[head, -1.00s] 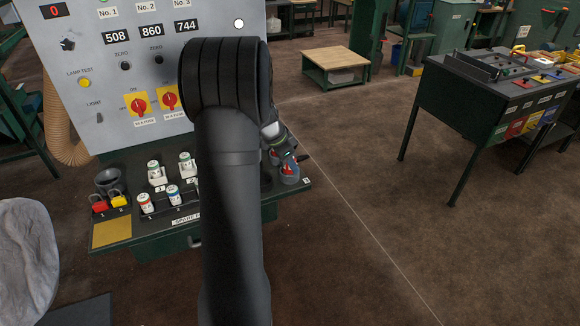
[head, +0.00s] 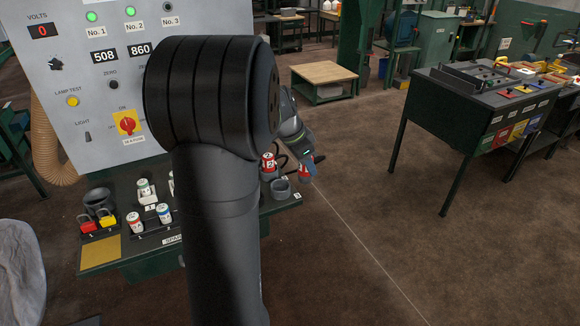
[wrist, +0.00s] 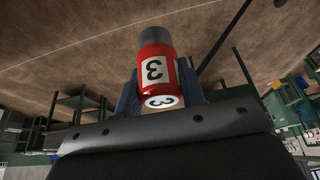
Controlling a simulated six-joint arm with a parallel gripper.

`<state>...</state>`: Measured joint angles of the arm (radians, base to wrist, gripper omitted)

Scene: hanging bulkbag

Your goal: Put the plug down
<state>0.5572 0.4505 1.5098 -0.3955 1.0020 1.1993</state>
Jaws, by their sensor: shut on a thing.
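The plug is red with a white label "3" and a grey end; in the wrist view the plug (wrist: 155,68) sits between the two blue fingers of my gripper (wrist: 160,90), shut on its sides. In the head view my gripper (head: 308,166) is just right of the green bench's right corner, with a bit of the red plug showing at its tip. A grey round cup (head: 281,189) stands on that corner, left of my gripper and apart from it. A red plug marked "2" (head: 268,163) stands behind the cup. My arm hides the bench's middle.
The grey panel (head: 100,75) stands behind the green bench. A dark table (head: 455,105) stands right, with clear floor between.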

